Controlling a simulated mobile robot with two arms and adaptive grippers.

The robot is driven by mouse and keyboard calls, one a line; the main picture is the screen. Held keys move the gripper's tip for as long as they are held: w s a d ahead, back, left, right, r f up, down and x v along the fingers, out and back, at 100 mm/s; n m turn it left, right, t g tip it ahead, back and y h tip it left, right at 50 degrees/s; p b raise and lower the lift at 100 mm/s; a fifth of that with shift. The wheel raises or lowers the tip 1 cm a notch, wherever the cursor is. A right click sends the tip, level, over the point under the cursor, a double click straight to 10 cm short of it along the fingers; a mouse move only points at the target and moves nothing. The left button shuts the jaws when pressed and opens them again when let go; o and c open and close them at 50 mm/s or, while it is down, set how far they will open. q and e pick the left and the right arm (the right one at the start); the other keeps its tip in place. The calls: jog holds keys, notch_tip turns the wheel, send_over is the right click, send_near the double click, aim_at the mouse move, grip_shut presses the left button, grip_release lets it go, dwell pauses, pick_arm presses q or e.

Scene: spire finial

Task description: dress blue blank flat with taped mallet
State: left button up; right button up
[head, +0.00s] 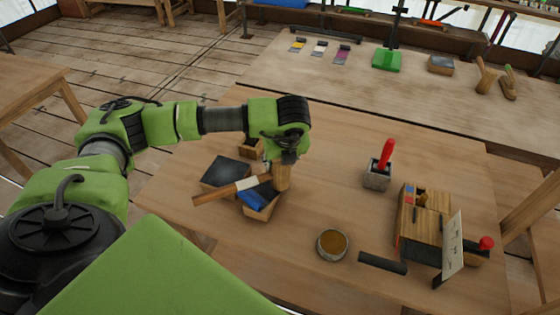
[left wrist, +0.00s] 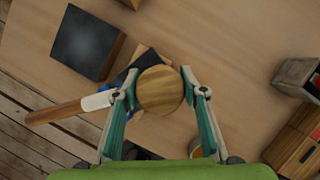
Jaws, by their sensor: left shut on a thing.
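The taped mallet has a round wooden head (head: 282,178) and a brown handle with white tape (head: 247,183). My left gripper (head: 286,160) points down and is shut on the mallet's head. In the left wrist view the head's round end (left wrist: 160,90) sits between the two fingers (left wrist: 160,96), and the handle (left wrist: 55,113) points left. The blue blank (head: 250,199) lies in a wooden holder (head: 263,213) under the handle and beside the head. The handle and gripper hide part of it. I cannot tell whether the head touches it. My right gripper is out of view.
A dark slab (head: 222,170) on wood lies left of the blank, with a small wooden box (head: 250,147) behind. A round tin (head: 332,244), a grey holder with a red-handled tool (head: 377,178) and a wooden rack (head: 425,215) stand right. Clear tabletop lies between.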

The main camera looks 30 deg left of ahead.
pick_arm(q)
jog(key=shift+w+r, duration=0.1)
jog(key=shift+r, duration=0.6)
jog(key=shift+r+p, duration=0.7)
jog(key=shift+r, duration=0.8)
jog(key=shift+f, duration=0.15)
notch_tip(320, 180, down, 4)
jog(key=b, duration=0.5)
jog(key=shift+f, duration=0.15)
